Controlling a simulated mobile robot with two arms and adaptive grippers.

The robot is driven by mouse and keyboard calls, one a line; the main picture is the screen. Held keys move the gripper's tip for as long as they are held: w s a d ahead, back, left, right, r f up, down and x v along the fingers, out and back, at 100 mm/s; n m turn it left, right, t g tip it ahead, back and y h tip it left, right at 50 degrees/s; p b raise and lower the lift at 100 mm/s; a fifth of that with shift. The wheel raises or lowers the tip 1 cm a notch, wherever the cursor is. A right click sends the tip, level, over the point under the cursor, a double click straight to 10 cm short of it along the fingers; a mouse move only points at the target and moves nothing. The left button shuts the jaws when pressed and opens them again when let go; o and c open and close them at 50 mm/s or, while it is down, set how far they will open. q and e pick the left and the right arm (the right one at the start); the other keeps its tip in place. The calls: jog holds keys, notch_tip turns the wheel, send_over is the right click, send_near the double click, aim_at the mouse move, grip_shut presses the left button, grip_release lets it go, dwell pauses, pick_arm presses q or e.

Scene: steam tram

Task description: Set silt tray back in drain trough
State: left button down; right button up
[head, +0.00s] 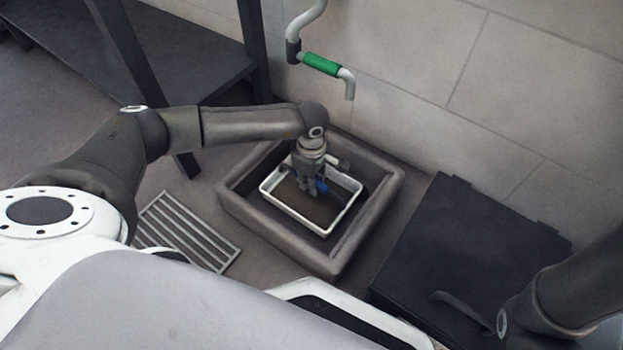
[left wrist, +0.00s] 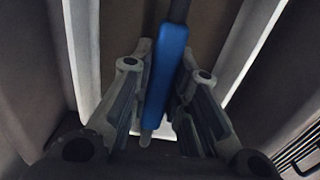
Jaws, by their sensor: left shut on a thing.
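The silt tray (head: 271,204) is a shallow tray with a white rim and a brown inside. It is inside the dark square drain trough (head: 237,212) on the floor; I cannot tell whether it rests on the bottom. My left gripper (head: 312,193) points down over the tray and is shut on its blue handle (head: 322,186). In the left wrist view the blue handle (left wrist: 166,75) lies between the two fingers (left wrist: 160,115), with the tray's white rim (left wrist: 82,50) beyond. My right gripper is not in view; only part of my right arm shows at lower right.
A slatted metal grate (head: 187,232) lies on the floor left of the trough. A dark hatch or lid (head: 460,240) with a handle lies to the right. A pipe with a green sleeve (head: 321,64) hangs above the trough by the wall. A dark bench (head: 180,55) stands at upper left.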

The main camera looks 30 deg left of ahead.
pick_arm(q)
jog(key=shift+f, duration=0.4)
dwell(0.5)
jog(key=c, duration=1.4)
grip_release()
jog(key=shift+o, duration=0.5)
notch_tip(320, 180, up, 12)
